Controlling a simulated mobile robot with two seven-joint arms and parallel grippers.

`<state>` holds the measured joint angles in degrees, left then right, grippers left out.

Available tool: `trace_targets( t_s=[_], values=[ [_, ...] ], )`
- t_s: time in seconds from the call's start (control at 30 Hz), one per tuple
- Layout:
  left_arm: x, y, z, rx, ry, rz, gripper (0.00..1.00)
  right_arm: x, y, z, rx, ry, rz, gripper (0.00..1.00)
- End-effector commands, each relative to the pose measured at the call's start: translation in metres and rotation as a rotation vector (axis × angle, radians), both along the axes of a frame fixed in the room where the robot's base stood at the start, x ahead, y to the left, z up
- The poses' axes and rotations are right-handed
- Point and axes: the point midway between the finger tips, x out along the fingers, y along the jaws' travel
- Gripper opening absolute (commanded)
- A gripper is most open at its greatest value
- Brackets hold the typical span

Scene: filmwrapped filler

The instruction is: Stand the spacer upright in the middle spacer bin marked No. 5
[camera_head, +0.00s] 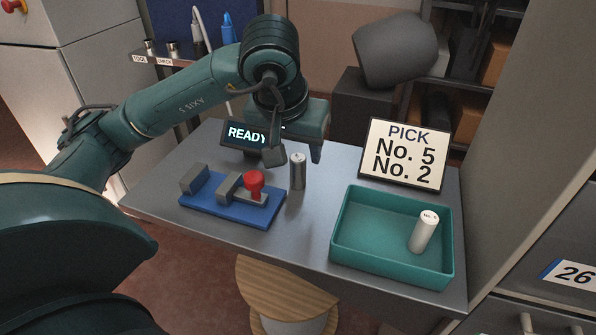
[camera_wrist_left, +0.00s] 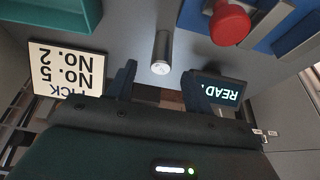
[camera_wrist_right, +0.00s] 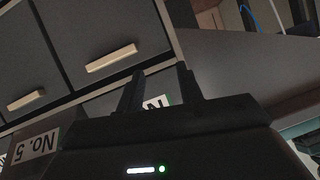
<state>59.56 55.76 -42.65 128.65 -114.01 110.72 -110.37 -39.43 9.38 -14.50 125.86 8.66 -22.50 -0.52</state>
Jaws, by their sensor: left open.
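A plain metal cylinder, apparently a spacer (camera_head: 297,172), stands upright on the grey table beside the blue fixture. It also shows in the left wrist view (camera_wrist_left: 161,54), in line with the gap between the fingers. My left gripper (camera_head: 295,151) is open around or just behind its top; contact cannot be told. Another cylinder with a pale marked top (camera_head: 424,232) stands slightly tilted in the picture inside the teal tray. My right gripper (camera_wrist_right: 160,75) is open and empty. A No. 5 label (camera_wrist_right: 36,147) shows at lower left in the right wrist view; its bin is mostly hidden.
The teal tray (camera_head: 344,235) takes up the table's right side. The blue fixture with a red knob (camera_head: 254,180) lies left of the cylinder. A PICK sign (camera_head: 405,153) and a READY display (camera_head: 240,134) stand behind. Drawers with pale handles (camera_wrist_right: 111,57) are near my right gripper.

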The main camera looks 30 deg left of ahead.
Motion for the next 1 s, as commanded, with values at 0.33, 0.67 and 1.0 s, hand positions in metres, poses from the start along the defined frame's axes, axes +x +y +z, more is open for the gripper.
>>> trace_targets(
  t_s=[0.33,0.67,1.0],
  values=[
    [0.012,0.005,-0.039,0.000,0.001,0.001,0.52,0.000,-0.001,-0.002,-0.002,0.004,-0.001,0.36],
    [0.012,0.005,-0.039,0.000,0.001,0.000,0.42,-0.001,-0.001,-0.003,-0.004,0.004,-0.001,0.36],
    [0.012,0.005,-0.039,0.000,0.001,0.000,0.14,-0.001,-0.001,-0.003,-0.004,0.004,-0.001,0.36]
  ],
)
